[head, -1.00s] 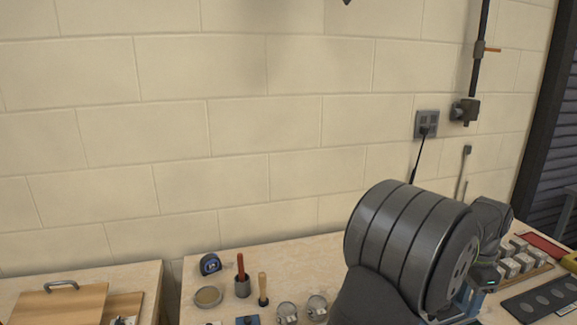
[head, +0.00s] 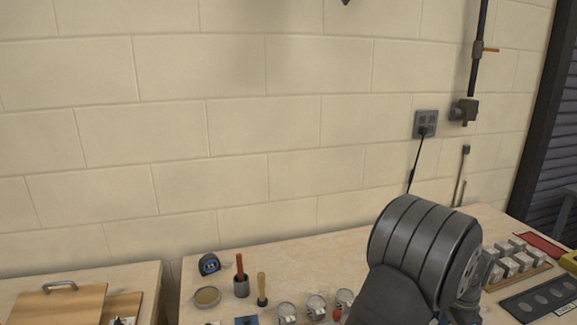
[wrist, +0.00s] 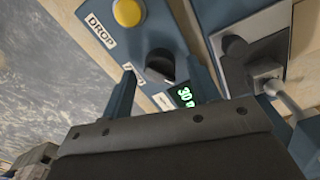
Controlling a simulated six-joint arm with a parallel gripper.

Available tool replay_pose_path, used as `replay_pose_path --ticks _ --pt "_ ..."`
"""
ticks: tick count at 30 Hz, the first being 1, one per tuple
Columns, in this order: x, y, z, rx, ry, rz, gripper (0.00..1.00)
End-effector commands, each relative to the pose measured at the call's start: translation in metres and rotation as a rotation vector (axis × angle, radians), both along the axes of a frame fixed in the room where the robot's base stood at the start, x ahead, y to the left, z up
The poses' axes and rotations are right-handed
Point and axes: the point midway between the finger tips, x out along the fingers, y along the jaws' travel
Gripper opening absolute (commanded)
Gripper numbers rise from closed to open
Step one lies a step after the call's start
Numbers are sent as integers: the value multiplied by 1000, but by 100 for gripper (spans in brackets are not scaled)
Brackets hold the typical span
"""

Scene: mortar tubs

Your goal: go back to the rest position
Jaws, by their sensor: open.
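My gripper (wrist: 162,66) is open and empty in the wrist view, its two blue fingers spread apart. A blue control panel lies beyond the fingers, with a yellow button (wrist: 127,12), a "DROP" label, a black knob (wrist: 160,67) and a green display (wrist: 184,96) that seems to read 30. The knob appears between the fingertips; I cannot tell whether they touch it. In the head view my arm stands at the lower right and hides the gripper. Several small metal tubs (head: 317,305) stand on the bench left of my arm.
On the bench (head: 290,262) are a tape measure (head: 209,264), a round tin (head: 207,297), a dark cup (head: 241,288) with a red handle and a wooden-handled tool (head: 262,287). Grey blocks (head: 512,264) and a black tray (head: 540,299) lie at right.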

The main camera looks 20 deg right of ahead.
Motion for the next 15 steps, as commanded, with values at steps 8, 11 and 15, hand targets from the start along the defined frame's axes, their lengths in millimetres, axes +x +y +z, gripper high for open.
replay_pose_path --ticks 8,11,15 --pt "0 0 -12 0 0 174 55" --pt "0 0 -11 0 0 254 55" --pt "0 0 -11 0 0 367 55"
